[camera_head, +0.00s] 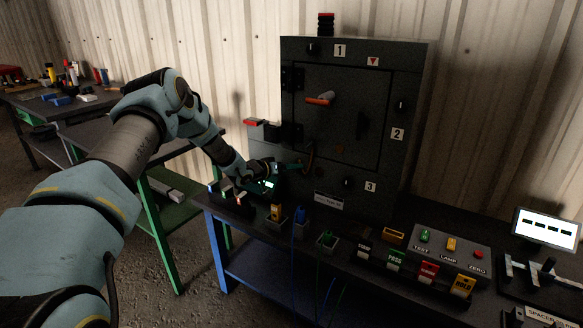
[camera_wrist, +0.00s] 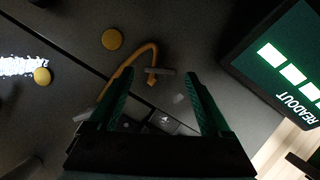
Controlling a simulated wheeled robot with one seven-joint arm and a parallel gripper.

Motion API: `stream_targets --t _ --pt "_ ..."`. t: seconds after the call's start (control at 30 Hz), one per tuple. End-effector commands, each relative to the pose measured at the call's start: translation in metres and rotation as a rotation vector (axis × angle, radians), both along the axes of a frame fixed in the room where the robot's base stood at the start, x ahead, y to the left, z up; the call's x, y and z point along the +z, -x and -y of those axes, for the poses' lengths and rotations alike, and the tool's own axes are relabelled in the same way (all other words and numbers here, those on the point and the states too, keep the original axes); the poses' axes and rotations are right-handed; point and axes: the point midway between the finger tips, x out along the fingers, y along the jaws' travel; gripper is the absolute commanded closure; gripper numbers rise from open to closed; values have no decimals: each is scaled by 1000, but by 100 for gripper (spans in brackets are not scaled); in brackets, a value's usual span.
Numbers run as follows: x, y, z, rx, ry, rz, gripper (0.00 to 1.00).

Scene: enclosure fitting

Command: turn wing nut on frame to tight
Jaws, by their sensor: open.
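The dark enclosure (camera_head: 419,75) stands on the bench, with a door in its front frame. Small dark fittings that look like wing nuts sit on the frame beside label 1 (camera_head: 313,48), label 2 (camera_head: 400,105) and label 3 (camera_head: 348,183); their turn is too small to tell. My gripper (camera_head: 299,166) is at the lower left of the door, left of the label 3 fitting. In the wrist view its green fingers (camera_wrist: 158,80) are apart, with nothing gripped. A curved copper-coloured piece (camera_wrist: 122,68) and a short grey bar (camera_wrist: 165,71) lie beyond and between the fingertips.
An orange-gripped handle (camera_head: 320,99) sticks out of the door. A lit readout box (camera_wrist: 276,62) is close to the right finger in the wrist view. Several labelled switches and a button panel (camera_head: 440,250) line the bench front. A lit screen (camera_head: 545,229) stands at right.

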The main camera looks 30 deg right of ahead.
Motion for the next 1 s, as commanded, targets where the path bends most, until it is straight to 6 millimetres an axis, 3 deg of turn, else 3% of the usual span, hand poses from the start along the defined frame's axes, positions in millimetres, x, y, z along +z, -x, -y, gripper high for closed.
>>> stream_targets --t 0.2,0.5,1.0 --pt "-5 -4 13 0 -1 1 18" --pt "-5 -5 14 1 -1 0 19" --pt "-5 -5 14 1 -1 0 75"
